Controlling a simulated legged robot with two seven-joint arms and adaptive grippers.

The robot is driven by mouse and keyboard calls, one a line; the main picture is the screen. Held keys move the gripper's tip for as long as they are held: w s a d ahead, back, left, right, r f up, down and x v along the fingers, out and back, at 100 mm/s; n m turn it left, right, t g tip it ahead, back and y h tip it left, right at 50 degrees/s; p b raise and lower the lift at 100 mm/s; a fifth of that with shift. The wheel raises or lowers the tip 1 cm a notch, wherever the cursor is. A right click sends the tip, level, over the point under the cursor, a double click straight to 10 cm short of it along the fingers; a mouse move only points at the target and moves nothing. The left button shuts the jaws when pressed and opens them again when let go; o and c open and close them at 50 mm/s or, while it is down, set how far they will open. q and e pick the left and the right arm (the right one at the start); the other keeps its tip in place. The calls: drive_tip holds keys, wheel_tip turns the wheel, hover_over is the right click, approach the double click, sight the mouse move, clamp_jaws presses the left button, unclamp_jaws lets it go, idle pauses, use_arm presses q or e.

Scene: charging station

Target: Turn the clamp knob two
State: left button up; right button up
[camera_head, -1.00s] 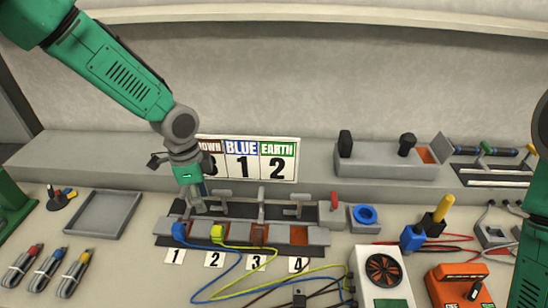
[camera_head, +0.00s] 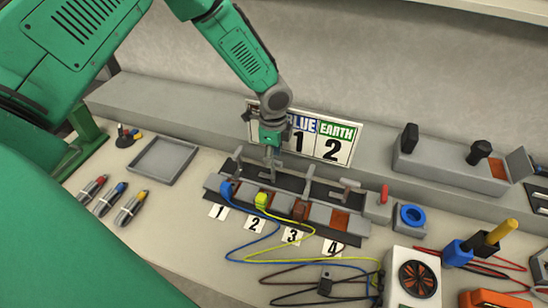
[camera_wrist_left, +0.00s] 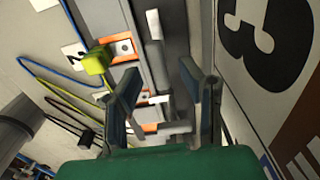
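The grey terminal block (camera_head: 315,215) lies on the bench above cards numbered 1 to 4, with grey T-shaped clamps along its back. My right gripper is out of view.
The colour-number sign (camera_head: 335,142) stands close behind the left gripper. A red-handled part (camera_head: 384,194) and a blue ring (camera_head: 411,215) sit right of the block. Loose wires cross the front. An empty grey tray (camera_head: 164,160) lies left.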

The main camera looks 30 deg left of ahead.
use_arm(q)
drive_tip(key=shift+f, duration=0.85)
clamp_jaws()
drive_tip(key=shift+n, duration=0.4)
drive_tip(key=n, duration=0.3)
drive_tip(key=shift+r, duration=0.1)
drive_tip(key=n, duration=0.3)
drive_tip(key=shift+w+n, duration=0.1)
drive_tip(key=shift+n, duration=0.2)
drive_tip(key=n, duration=1)
drive_tip(key=shift+w+r, duration=0.1)
drive_tip(key=shift+n, duration=0.5)
